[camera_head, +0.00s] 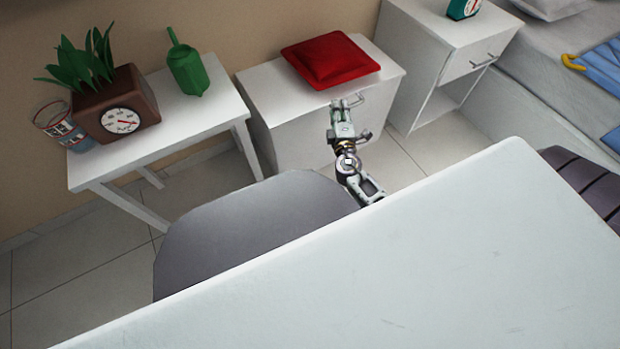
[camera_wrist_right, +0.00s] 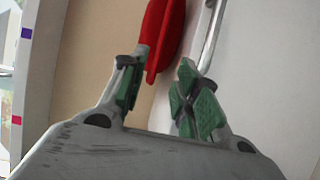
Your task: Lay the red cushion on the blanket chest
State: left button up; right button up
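The red cushion (camera_head: 331,59) lies flat on top of the white blanket chest (camera_head: 264,100), which stands against the wall. My right gripper (camera_head: 347,104) is in front of the chest, near the cushion's front edge in the picture. In the right wrist view the same gripper (camera_wrist_right: 163,93) is open, with nothing between its green finger pads. The cushion (camera_wrist_right: 165,38) shows just beyond the fingertips there, apart from the pads as far as I can tell. My left gripper is not in view.
A white side table (camera_head: 214,110) with a potted plant (camera_head: 118,104), a glass and a green watering can (camera_head: 187,68) stands left. A white nightstand (camera_head: 448,40) and a bed are at right. A grey chair (camera_head: 250,225) and a large white table (camera_head: 400,270) fill the foreground.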

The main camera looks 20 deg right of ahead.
jog(key=s+a+f+m+g+y, duration=0.4)
jog(key=s+a+f+m+g, duration=0.35)
jog(key=s+f, duration=0.4)
jog(key=s+a+f+m+g+y, duration=0.1)
jog(key=s+a+m+y, duration=0.1)
jog(key=s+a, duration=0.3)
jog(key=s+a+m+g+y, duration=0.1)
jog(key=s+a+y, duration=0.4)
jog(key=a, duration=0.5)
jog(key=shift+s+a+f+m, duration=0.25)
jog(key=shift+a+f+m, duration=0.15)
jog(key=shift+m, duration=0.25)
jog(key=shift+d+g, duration=0.1)
jog(key=shift+g, duration=0.15)
